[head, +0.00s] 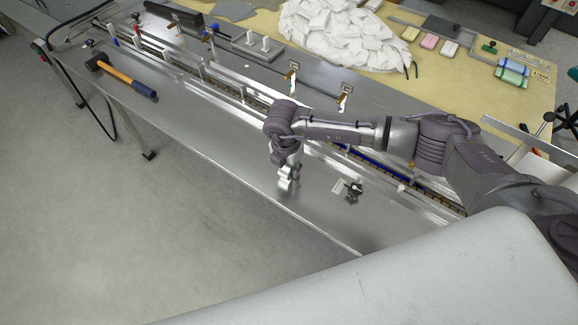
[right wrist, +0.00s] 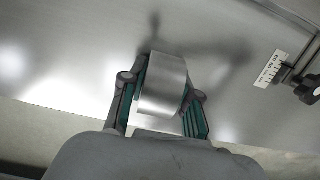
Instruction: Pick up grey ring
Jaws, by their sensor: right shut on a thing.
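The grey ring (right wrist: 163,84) is a smooth metallic band seen in the right wrist view between the two green-padded fingers of my right gripper (right wrist: 162,98). The fingers press on it from both sides. In the head view my right gripper (head: 287,178) points down over the steel table, near its front edge, with the ring (head: 285,184) small and partly hidden at its tips. I cannot tell whether the ring touches the table. My left gripper is not in view.
A long conveyor rail (head: 225,90) runs along the steel table (head: 190,125) behind the gripper. A black knob (head: 354,188) with a scale stands to the right. A hammer (head: 128,79) lies at the far left. A pile of white packets (head: 340,33) sits on the back table.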

